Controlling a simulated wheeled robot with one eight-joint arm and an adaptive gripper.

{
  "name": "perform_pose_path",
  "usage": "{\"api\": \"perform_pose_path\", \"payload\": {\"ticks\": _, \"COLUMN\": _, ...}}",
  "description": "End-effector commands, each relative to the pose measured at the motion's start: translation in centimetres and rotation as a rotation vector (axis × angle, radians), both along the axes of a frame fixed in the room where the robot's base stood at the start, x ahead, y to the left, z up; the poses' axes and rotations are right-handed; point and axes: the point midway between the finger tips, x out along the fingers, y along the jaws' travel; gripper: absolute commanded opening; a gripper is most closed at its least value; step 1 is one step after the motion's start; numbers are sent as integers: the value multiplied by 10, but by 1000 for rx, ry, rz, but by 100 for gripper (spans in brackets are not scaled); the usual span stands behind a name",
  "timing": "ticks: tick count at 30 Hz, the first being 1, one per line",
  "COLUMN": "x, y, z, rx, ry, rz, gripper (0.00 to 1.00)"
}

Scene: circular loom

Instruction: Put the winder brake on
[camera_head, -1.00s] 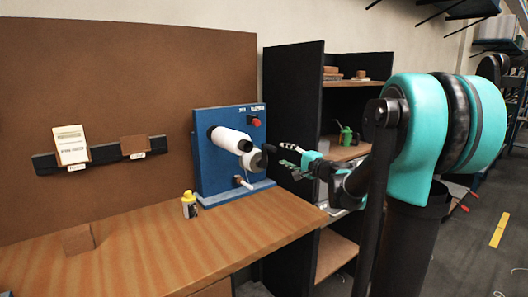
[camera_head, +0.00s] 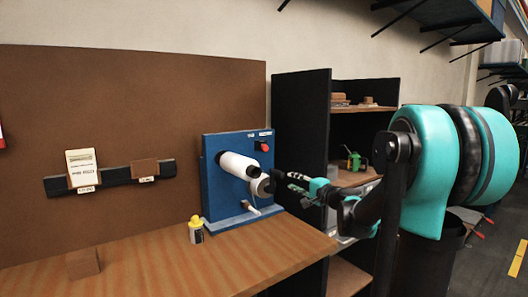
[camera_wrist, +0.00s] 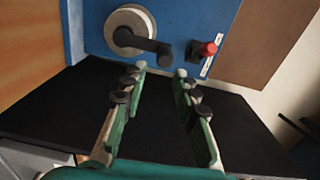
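The winder is a blue upright panel (camera_head: 212,190) on the bench, also in the wrist view (camera_wrist: 88,30). A white roll (camera_head: 238,165) sticks out of it, with a grey round end and a dark crank arm (camera_wrist: 147,43). A red knob (camera_head: 264,147) sits at the panel's upper right and shows in the wrist view (camera_wrist: 208,49). A short pale lever (camera_head: 250,208) sits low on the panel. I cannot tell which part is the brake; the labels are too small. My gripper (camera_wrist: 160,70) is open and empty, just right of the roll's end in the head view.
A yellow-capped bottle (camera_head: 196,230) stands on the wooden bench (camera_head: 170,265) left of the winder. A brown block (camera_head: 83,263) lies at the front left. A dark shelf unit (camera_head: 300,120) stands behind my gripper. The bench front is mostly clear.

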Motion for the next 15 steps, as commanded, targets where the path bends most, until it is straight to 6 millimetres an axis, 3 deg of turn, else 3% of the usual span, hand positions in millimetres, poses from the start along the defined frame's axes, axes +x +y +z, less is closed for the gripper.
{"api": "perform_pose_path", "payload": {"ticks": 1, "x": 2, "y": -1, "z": -4, "rx": -34, "ry": 3, "rz": -8, "gripper": 20}}
{"api": "perform_pose_path", "payload": {"ticks": 6, "x": 11, "y": -12, "z": -27, "rx": -248, "ry": 11, "rz": -66, "gripper": 0}}
{"api": "perform_pose_path", "payload": {"ticks": 15, "x": 28, "y": -51, "z": -48, "rx": -735, "ry": -40, "rz": -187, "gripper": 0}}
